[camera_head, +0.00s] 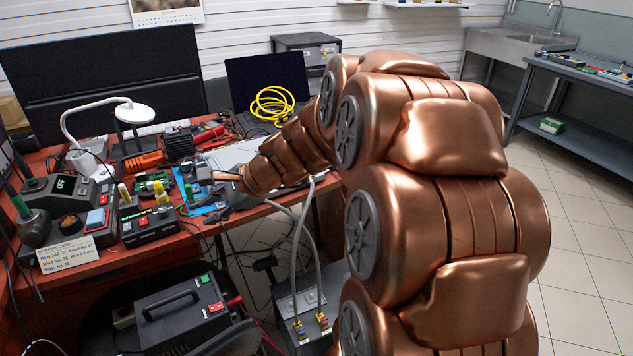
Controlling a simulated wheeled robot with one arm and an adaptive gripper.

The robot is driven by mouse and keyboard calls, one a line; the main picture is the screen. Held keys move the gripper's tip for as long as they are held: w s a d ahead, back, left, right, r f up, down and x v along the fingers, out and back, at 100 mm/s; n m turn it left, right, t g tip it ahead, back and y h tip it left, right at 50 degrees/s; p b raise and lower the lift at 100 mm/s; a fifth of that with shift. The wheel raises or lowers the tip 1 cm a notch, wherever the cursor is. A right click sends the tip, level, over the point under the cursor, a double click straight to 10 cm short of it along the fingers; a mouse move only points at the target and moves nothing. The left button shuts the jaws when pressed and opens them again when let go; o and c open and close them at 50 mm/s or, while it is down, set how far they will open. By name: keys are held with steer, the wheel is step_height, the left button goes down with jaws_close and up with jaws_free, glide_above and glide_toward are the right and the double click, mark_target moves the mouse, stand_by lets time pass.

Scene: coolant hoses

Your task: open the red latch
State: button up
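Two grey hoses (297,235) run down from the table's front edge to a grey metal box (285,303) low in the picture. Each ends in a yellow connector on the box. The right connector has a small red part, which looks like the red latch (324,321).
The red-topped workbench (177,230) is crowded with soldering gear, a yellow cable coil (272,104) and tools. A black power unit (183,312) stands left of the metal box, with cables around it. My copper arm fills the centre right. Tiled floor lies open at right.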

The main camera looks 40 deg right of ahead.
steer(key=w+d+f+m+t+h+b, duration=0.3)
steer(key=d+m, duration=0.4)
steer(key=d, duration=0.6)
steer(key=m+t+h+b, duration=0.2)
steer(key=m+h+b, duration=0.35)
steer(key=m, duration=0.65)
glide_toward(317, 174)
steer(key=w+r, duration=0.2)
steer(key=shift+n, duration=0.3)
steer(key=x, duration=0.5)
steer(key=shift+w+d+f, duration=0.1)
steer(key=shift+w+d, duration=0.15)
steer(key=shift+x, duration=0.9)
jaws_close()
